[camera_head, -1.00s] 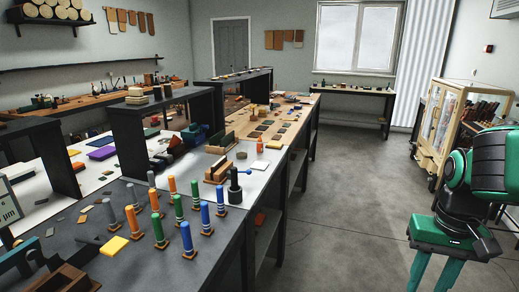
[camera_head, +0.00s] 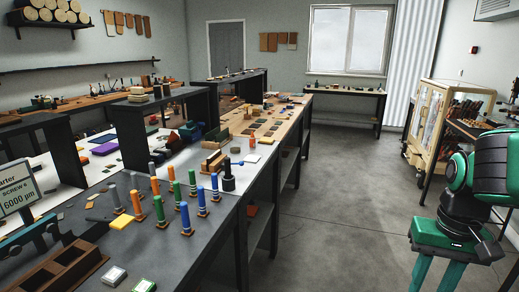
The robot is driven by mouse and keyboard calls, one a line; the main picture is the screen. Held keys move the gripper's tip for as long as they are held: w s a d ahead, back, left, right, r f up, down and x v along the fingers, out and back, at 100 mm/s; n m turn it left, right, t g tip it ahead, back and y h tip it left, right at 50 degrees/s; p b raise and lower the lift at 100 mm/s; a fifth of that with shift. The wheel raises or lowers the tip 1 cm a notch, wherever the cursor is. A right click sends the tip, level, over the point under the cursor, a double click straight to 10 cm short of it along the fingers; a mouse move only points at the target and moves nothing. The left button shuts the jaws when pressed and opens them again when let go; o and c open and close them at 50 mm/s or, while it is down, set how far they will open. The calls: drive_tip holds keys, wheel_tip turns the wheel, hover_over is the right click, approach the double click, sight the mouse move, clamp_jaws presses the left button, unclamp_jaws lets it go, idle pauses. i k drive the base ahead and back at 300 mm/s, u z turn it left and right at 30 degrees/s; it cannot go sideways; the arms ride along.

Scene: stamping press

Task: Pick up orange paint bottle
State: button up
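A small orange bottle-like thing (camera_head: 252,141) stands on the light part of the long bench, near its right edge, beyond the upright handled tools. It is too small for me to be sure that it is the orange paint bottle. My gripper (camera_head: 432,284) hangs at the lower right, over the floor and well away from the bench. Its two teal fingers are apart with floor showing between them. Their tips are cut off by the bottom edge. I see nothing held between them.
Upright tools with orange, green, blue and grey handles (camera_head: 186,220) stand on the near dark bench (camera_head: 210,240). A black post-like thing (camera_head: 228,180) stands between them and the orange thing. A wooden cabinet (camera_head: 431,112) is at the right. The floor (camera_head: 335,200) between is clear.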

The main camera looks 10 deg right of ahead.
sight(252, 138)
drive_tip(key=z, duration=0.85)
drive_tip(key=i, duration=2.5)
drive_tip(key=u, duration=0.65)
